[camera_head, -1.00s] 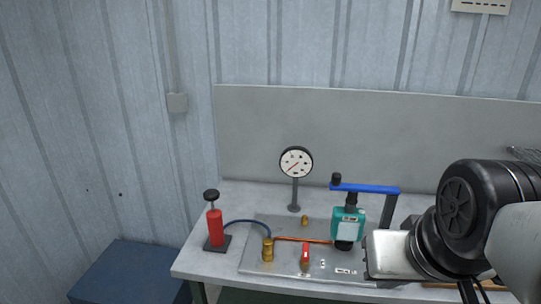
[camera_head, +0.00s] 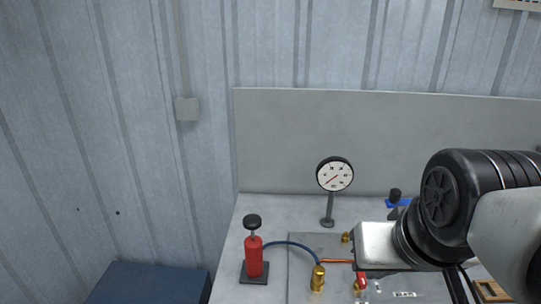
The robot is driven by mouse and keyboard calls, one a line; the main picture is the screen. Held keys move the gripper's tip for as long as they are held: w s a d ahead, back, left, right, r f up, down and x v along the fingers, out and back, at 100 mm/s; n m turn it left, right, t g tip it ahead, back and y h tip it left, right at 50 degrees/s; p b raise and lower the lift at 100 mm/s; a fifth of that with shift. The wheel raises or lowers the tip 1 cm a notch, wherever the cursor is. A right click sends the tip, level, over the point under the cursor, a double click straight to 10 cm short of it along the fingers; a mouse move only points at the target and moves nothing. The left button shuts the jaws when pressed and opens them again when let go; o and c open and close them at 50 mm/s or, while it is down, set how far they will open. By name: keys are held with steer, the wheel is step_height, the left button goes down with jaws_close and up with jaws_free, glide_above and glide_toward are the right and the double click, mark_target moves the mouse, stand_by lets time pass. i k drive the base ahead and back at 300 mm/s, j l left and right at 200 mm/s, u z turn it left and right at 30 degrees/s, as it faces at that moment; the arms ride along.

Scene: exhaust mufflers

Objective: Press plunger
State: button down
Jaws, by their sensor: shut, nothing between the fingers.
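A red hand pump (camera_head: 254,262) stands upright on a dark base at the bench's left end. Its plunger has a black knob (camera_head: 252,221) on a short bare rod, so the plunger stands raised. My gripper (camera_head: 373,246) shows as a pale block at the end of my black wrist, right of the pump and well apart from it. It hangs over the metal plate and is shut and empty; its fingertips are hard to make out. A dark blue hose (camera_head: 292,244) runs from the pump to a brass fitting (camera_head: 318,278).
A round dial gauge (camera_head: 334,175) stands on a post behind the plate, between pump and gripper. A red valve lever (camera_head: 361,281) sits just below my gripper. My arm mostly hides a blue-handled device (camera_head: 396,202). The space above the pump is clear.

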mark_target(251, 222)
steer(key=i+j, duration=0.15)
steer(key=j, duration=0.25)
steer(key=i+j, duration=0.1)
steer(key=j, duration=0.3)
steer(key=i+j, duration=0.15)
steer(key=j, duration=0.2)
